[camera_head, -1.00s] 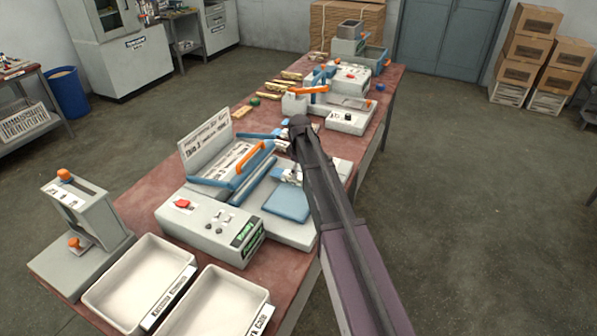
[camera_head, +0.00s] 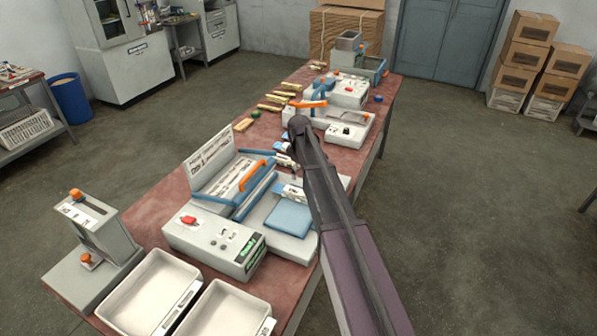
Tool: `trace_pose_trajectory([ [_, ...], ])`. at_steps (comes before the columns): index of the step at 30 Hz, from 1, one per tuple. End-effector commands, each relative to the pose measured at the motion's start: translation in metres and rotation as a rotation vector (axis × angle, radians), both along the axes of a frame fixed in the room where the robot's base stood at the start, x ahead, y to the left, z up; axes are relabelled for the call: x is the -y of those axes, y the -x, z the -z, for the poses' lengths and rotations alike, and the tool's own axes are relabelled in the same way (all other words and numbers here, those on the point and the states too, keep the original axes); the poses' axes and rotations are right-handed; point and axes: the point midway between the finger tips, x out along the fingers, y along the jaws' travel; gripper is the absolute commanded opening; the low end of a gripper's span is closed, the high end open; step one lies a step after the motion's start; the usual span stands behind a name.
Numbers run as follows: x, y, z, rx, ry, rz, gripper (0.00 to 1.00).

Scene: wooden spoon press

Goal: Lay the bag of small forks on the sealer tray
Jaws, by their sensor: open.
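The sealer (camera_head: 215,238) is a pale grey machine with a raised lid, a blue bar with an orange grip and a red switch. Its blue tray (camera_head: 289,218) sits at its right side, with bare blue surface showing. A small whitish piece (camera_head: 290,192) lies at the tray's far edge; I cannot tell whether it is the bag of small forks. My gripper (camera_head: 293,172) is just beyond the tray, partly hidden by my dark arm. It is open. Small blue and white parts show left of the arm there; I cannot make out a bag.
Two white bins (camera_head: 150,292) stand at the near end of the red-brown table (camera_head: 160,222), beside a grey stand with orange knobs (camera_head: 90,238). Beyond my arm are another machine (camera_head: 338,125) and several yellowish bars (camera_head: 270,107). Open floor lies right of the table.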

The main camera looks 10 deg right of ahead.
Motion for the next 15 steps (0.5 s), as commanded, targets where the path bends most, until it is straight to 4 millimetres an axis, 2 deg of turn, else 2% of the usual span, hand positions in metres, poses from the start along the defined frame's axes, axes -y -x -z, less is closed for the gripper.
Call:
trace_pose_trajectory([
  [4,-0.0001,0.0000,-0.0099,0.000,0.000,0.000,1.00],
  [15,-0.0004,0.0000,-0.0123,0.000,0.000,0.000,1.00],
])
